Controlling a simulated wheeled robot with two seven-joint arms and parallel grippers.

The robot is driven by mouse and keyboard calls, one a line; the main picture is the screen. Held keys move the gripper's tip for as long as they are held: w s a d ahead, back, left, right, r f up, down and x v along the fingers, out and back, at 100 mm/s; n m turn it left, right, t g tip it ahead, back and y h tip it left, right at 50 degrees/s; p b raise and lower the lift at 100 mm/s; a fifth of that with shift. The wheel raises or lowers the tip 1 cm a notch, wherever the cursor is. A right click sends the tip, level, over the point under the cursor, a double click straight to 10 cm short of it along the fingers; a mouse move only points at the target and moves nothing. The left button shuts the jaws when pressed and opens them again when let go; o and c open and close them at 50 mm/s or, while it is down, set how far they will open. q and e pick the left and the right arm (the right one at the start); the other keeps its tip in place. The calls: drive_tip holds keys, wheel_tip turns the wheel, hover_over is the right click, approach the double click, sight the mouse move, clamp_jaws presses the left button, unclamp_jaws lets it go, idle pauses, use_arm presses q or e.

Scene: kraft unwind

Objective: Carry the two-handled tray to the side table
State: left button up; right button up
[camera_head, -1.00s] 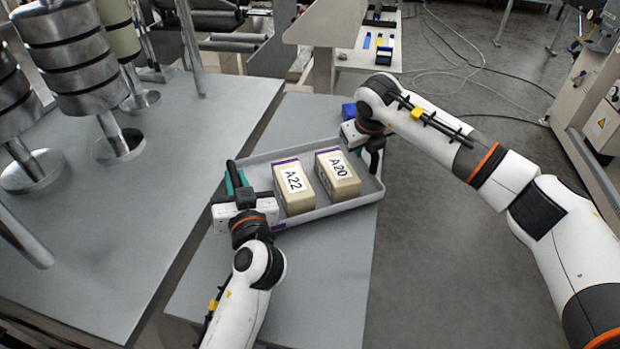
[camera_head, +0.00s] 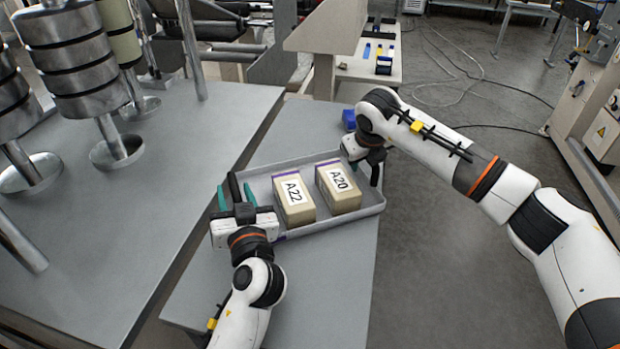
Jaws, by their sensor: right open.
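The two-handled tray (camera_head: 333,223) is grey and shallow and appears to rest flat on a grey table (camera_head: 320,275). It holds two tan boxes, one labelled A22 (camera_head: 294,208) and one labelled A20 (camera_head: 338,194). My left gripper (camera_head: 236,192) is at the tray's left end, its teal-padded fingers spread apart. My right gripper (camera_head: 368,163) is at the tray's far right end and open; its fingers are partly hidden by its own body. The tray's handles are not clearly visible behind the grippers.
A larger grey table (camera_head: 130,215) on the left carries metal rolls on stands (camera_head: 80,75). A small blue object (camera_head: 349,118) lies beyond the tray. Open floor (camera_head: 450,240) is on the right, with cables (camera_head: 470,75) farther back.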

use_arm(q)
drive_tip(key=v, duration=0.7)
drive_tip(key=shift+s+d+r, duration=0.1)
drive_tip(key=shift+s+r, duration=0.05)
drive_tip(key=shift+s, duration=0.05)
use_arm(e)
drive_tip(key=shift+w, duration=0.1)
drive_tip(key=v, duration=1.1)
drive_tip(key=shift+s+r, duration=0.25)
drive_tip(key=shift+r, duration=0.05)
drive_tip(key=shift+d, duration=0.1)
